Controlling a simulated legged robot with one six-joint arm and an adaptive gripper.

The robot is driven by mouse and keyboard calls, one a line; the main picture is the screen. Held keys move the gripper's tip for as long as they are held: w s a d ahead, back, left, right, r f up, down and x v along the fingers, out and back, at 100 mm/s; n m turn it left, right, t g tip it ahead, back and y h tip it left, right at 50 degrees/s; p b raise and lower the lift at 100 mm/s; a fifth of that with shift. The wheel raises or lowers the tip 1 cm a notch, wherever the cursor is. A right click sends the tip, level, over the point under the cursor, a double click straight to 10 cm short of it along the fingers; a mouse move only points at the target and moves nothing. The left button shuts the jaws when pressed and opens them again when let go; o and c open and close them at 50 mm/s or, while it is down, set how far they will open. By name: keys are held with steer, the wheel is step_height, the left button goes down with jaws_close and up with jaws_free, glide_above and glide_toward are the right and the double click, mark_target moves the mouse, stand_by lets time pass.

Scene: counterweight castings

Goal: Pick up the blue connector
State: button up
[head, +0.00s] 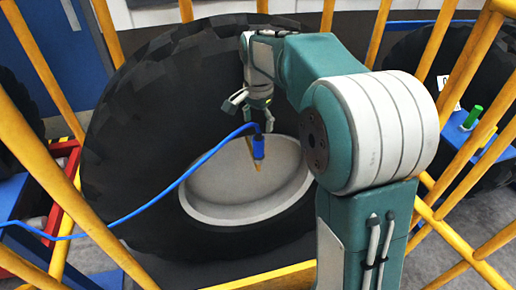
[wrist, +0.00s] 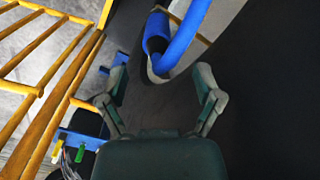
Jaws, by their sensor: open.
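The blue connector (head: 259,147) is a short blue cylinder on the end of a thick blue cable (head: 185,174). In the head view it hangs in front of the pale wheel hub, just below my gripper (head: 249,115). In the wrist view the connector (wrist: 156,32) is near the top, with the cable (wrist: 185,38) curving beside it. My gripper (wrist: 161,76) is open there, its two fingers spread apart. The connector lies beyond the fingertips, roughly in line with the gap. Nothing is held between the fingers.
A large black tyre (head: 130,130) with a pale hub (head: 235,185) stands behind the connector. Yellow rails (head: 65,190) frame the space, also on the left in the wrist view (wrist: 60,100).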

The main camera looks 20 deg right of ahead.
mark_target(258, 138)
steer(key=f, duration=0.7)
steer(key=shift+s+a+f, duration=0.1)
steer(key=shift+s+f, duration=0.1)
steer(key=shift+f, duration=0.05)
steer(key=c, duration=1)
